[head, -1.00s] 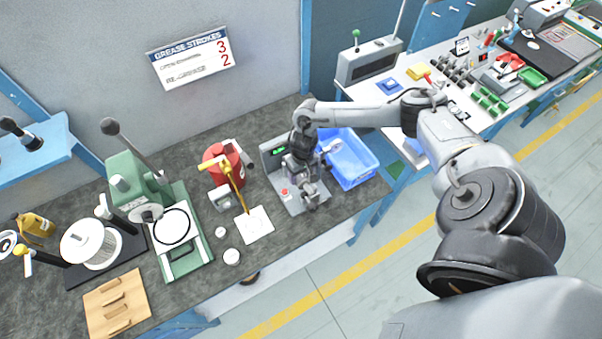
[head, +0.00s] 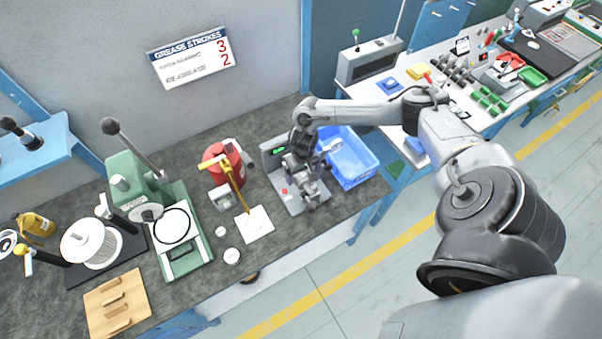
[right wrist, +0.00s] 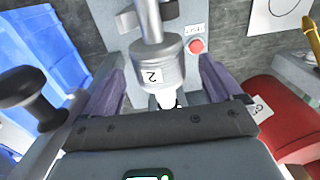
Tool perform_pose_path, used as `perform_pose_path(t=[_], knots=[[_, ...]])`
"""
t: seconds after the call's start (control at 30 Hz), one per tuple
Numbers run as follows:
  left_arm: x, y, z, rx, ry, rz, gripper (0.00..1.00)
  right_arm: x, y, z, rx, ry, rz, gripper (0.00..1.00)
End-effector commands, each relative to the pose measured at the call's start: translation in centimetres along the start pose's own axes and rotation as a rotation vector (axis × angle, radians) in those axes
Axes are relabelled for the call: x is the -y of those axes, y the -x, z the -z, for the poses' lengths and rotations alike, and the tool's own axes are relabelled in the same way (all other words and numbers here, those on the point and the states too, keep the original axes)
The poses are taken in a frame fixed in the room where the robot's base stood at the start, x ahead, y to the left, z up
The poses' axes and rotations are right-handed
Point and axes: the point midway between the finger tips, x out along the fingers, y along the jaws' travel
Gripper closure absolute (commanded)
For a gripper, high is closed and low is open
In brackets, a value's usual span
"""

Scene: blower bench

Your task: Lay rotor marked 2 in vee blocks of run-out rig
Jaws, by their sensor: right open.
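The run-out rig (head: 270,163) is a grey fixture with a red button and a small green display, on the dark bench. My right gripper (head: 303,180) is over it, pointing down. In the right wrist view the rotor marked 2 (right wrist: 165,60), a grey metal cylinder with a white label, sits between the two open fingers, with a gap on each side. Its shaft runs toward the top of that view, over the rig's grey plate. The gripper hides the vee blocks in the head view, so I cannot tell how the shaft is seated. My left gripper is out of view.
A blue bin (head: 352,165) stands right of the rig, close to my right forearm. A red canister (head: 218,158) and a yellow-handled tool (head: 237,185) stand to its left. A white sheet (head: 255,224) lies on the bench in front. A green press (head: 130,180) is farther left.

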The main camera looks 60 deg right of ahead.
Motion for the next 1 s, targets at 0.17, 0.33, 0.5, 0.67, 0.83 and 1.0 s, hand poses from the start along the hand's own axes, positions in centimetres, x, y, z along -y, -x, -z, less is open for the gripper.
perform_pose_path(t=[0.17,0.33,0.5,0.67,0.83,1.0], knots=[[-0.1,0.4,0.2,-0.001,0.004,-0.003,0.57,0.0,2.7,0.1,-0.004,0.001,0.000,0.08],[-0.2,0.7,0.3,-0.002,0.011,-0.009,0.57,0.0,5.8,0.1,-0.005,0.002,0.001,0.08],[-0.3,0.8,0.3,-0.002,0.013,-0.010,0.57,0.0,8.3,0.1,-0.005,0.000,0.001,0.08],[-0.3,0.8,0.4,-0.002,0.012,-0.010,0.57,0.0,9.7,0.1,-0.004,0.000,0.001,0.08],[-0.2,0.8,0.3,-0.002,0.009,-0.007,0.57,0.0,10.2,0.1,-0.003,-0.001,0.001,0.08],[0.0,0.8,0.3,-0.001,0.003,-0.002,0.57,0.0,10.2,0.1,-0.003,-0.001,0.002,0.08]])
